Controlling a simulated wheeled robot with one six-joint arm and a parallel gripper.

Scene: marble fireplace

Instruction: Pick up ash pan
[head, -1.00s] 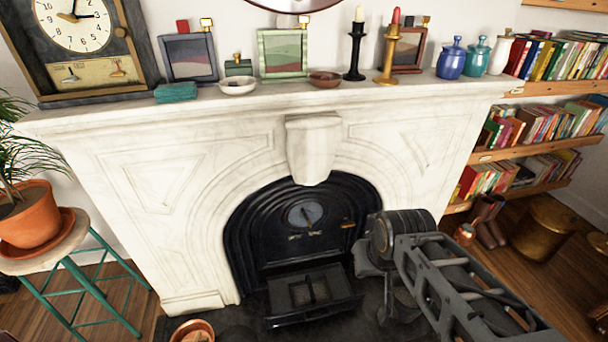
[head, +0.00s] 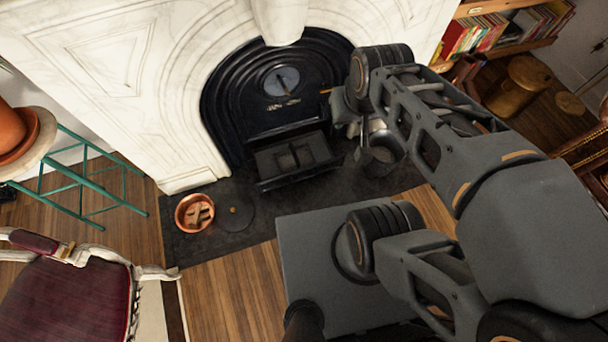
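A dark rectangular tray with a divider across it, which looks like the ash pan (head: 292,158), juts out at the bottom of the black arched fireplace insert (head: 262,100) in the head view. It sits low, just above the dark hearth. My arm reaches in from the right. My gripper (head: 347,128) is at the arm's far end, right of the tray in the picture and apart from it. Its fingers are small and partly hidden by my arm, so I cannot tell whether they are open or shut. Nothing is clearly seen in it.
A grey metal bucket (head: 384,150) stands on the hearth (head: 250,222) beside my gripper. A copper bowl (head: 194,212) holding pieces of wood is on the hearth's left. A red-seated chair (head: 68,305) and a teal stool (head: 88,185) are at left. Wood floor lies between.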

